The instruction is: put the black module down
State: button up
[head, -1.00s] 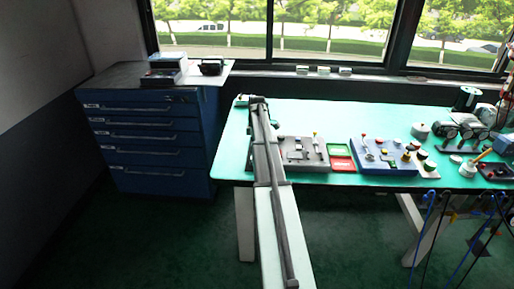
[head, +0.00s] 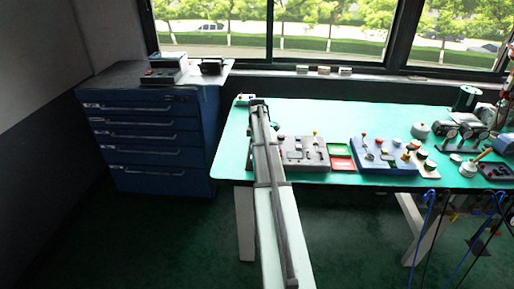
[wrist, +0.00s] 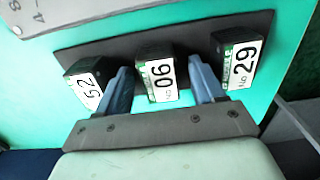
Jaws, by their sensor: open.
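Three black modules with white numbered labels show in the wrist view: a left one (wrist: 90,86), a middle one (wrist: 161,79) and a right one (wrist: 240,62). They sit in a row on a dark strip (wrist: 194,42). My gripper (wrist: 159,82) is open, one blue finger on each side of the middle module, with a narrow gap seeming to show beside each finger. I cannot tell whether the module rests fully on the strip. In the head view my gripper (head: 258,103) is at the far left of the green table, and the modules cannot be made out there.
A grey panel (head: 305,153) with switches, red and green trays (head: 341,157) and a blue panel (head: 383,157) stand right of my arm on the green table (head: 330,115). A blue drawer cabinet (head: 150,145) stands left. The table's back middle is clear.

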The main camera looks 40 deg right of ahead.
notch_tip(320, 180, up, 12)
jog(key=shift+r, duration=0.15)
dwell(0.5)
